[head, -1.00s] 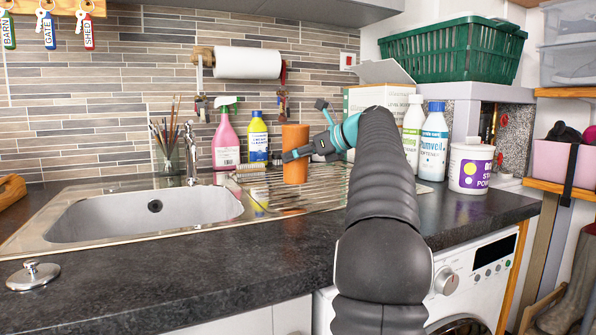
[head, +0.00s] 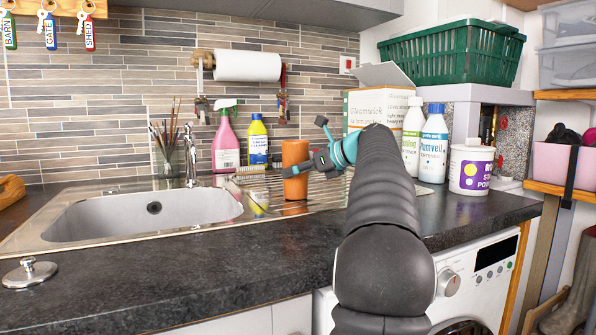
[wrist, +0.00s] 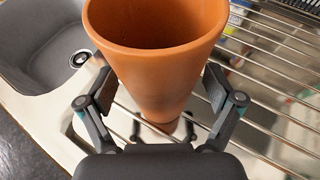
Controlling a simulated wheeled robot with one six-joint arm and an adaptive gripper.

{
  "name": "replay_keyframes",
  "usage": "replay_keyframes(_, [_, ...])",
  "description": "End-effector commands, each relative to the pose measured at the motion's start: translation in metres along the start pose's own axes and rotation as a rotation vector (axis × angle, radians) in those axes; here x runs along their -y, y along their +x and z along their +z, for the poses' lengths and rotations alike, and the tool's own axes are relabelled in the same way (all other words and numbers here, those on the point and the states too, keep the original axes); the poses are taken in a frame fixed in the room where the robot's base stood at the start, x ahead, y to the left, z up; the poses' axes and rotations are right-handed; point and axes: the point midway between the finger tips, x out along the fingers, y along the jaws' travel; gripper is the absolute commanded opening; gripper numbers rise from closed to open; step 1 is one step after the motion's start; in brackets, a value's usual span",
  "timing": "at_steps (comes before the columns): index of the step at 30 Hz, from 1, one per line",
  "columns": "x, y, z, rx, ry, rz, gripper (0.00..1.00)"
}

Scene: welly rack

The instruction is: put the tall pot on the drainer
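The tall pot (head: 295,152) is an orange terracotta pot, upright over the left part of the metal drainer (head: 328,190) beside the sink. In the wrist view the tall pot (wrist: 160,70) shows its open rim near the camera and narrows towards its foot. My gripper (head: 297,168) reaches in from the right, with a finger on either side of the pot. In the wrist view my gripper's (wrist: 160,88) pads lie against the pot's sides. The pot's foot is at or very close to the drainer's wires; I cannot tell whether it touches.
The sink basin (head: 150,215) lies to the left. A pink spray bottle (head: 226,145), a yellow bottle (head: 257,142) and a brush (head: 250,170) are behind the pot. White bottles (head: 433,145) and a tub (head: 470,170) stand to the right. The front worktop (head: 200,265) is mostly clear.

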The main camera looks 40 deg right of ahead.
Motion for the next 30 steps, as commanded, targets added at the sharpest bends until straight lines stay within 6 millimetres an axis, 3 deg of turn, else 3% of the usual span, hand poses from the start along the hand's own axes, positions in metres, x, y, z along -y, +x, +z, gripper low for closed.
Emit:
replay_keyframes(8, [0.000, -0.003, 0.004, 0.000, -0.001, -0.001, 0.91])
replay_keyframes(22, [0.001, -0.090, 0.005, 0.000, 0.000, -0.003, 0.91])
replay_keyframes(30, [0.001, -0.118, 0.004, 0.000, -0.001, 0.000, 0.91])
